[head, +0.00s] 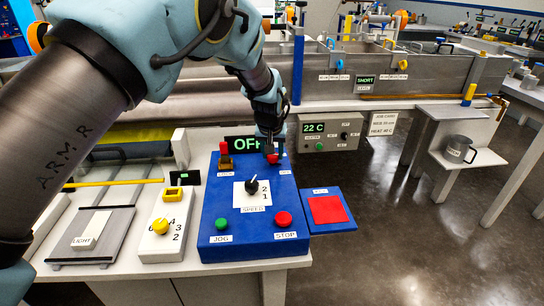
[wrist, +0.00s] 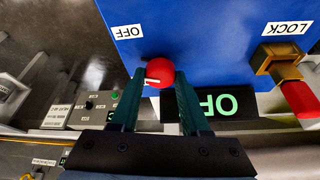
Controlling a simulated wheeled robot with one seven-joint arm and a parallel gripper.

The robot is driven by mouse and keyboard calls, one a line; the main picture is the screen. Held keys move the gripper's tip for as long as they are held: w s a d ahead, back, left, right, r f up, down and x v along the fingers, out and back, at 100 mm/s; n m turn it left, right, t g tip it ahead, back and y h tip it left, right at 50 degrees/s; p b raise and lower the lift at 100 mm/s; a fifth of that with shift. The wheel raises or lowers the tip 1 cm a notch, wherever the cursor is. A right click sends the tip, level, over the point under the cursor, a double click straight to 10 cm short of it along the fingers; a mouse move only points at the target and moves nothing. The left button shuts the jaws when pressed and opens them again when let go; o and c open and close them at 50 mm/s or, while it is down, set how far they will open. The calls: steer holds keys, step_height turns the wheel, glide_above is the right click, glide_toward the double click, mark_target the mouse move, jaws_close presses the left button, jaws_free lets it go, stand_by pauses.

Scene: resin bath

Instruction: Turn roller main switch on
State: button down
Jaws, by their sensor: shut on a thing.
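The blue control panel (head: 213,190) stands on the white bench. Its red rotary switch (wrist: 159,72) sits between my gripper's fingers in the wrist view, with a white mark on it and an OFF label (wrist: 127,31) near it. In the head view the red switch (head: 273,158) is partly hidden by my gripper (head: 271,150). My gripper (wrist: 160,78) is shut on this red switch, coming from above. The display (head: 241,144) behind the panel shows green letters reading OFF, its last letter partly covered in the head view.
The panel also carries a brass lock with a red piece (head: 225,158), a black speed knob (head: 252,186), a green jog button (head: 222,223) and a red stop button (head: 284,219). A heater box (head: 325,132) reading 22 C stands behind to the right. A red pad (head: 327,209) lies right.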

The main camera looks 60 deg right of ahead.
steer(key=n+t, duration=0.1)
steer(key=n, duration=0.1)
steer(key=n+y+b, duration=0.1)
steer(key=n, duration=0.2)
steer(key=shift+s+d+f+n+t, duration=0.1)
steer(key=shift+s+d+n+t, duration=0.1)
steer(key=shift+n+t, duration=0.15)
steer(key=n+t+y+b, duration=0.1)
steer(key=n+y, duration=0.1)
steer(key=n, duration=0.3)
steer(key=shift+n, duration=0.25)
steer(key=shift+y+b, duration=0.3)
steer(key=shift+c, duration=1.9)
jaws_free()
steer(key=shift+r, duration=0.2)
steer(key=b+v, duration=0.2)
steer(key=v, duration=0.8)
steer(key=shift+r, duration=0.3)
steer(key=shift+s, duration=0.15)
